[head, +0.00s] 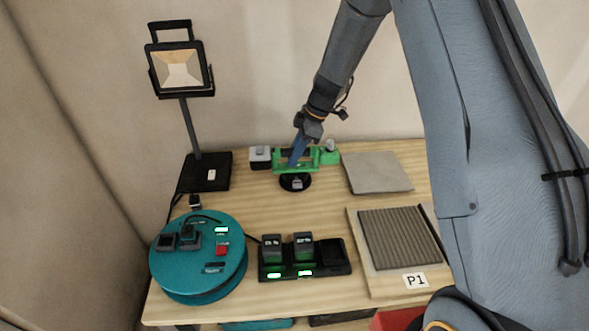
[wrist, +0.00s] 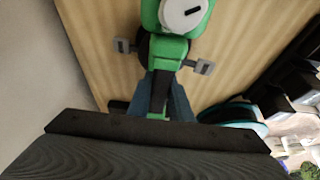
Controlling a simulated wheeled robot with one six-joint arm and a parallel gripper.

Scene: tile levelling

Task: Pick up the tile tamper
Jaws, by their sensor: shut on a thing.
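The tile tamper (head: 330,158) is a green tool with a black round pad below it, near the back middle of the table in the head view. In the wrist view its green body (wrist: 150,52) shows a white round cap and a small grey knob to each side. My gripper (head: 297,161) reaches down to it from above and is shut on its dark middle part. In the wrist view the blue fingers (wrist: 164,92) sit on both sides of that part. I cannot tell whether the pad touches the table.
A work lamp (head: 181,70) stands at back left on a black base. A teal cable reel (head: 193,279) is front left. A black charger (head: 333,262) with batteries is front middle. A grey tile (head: 377,172) and a ribbed panel (head: 400,238) marked P1 lie right.

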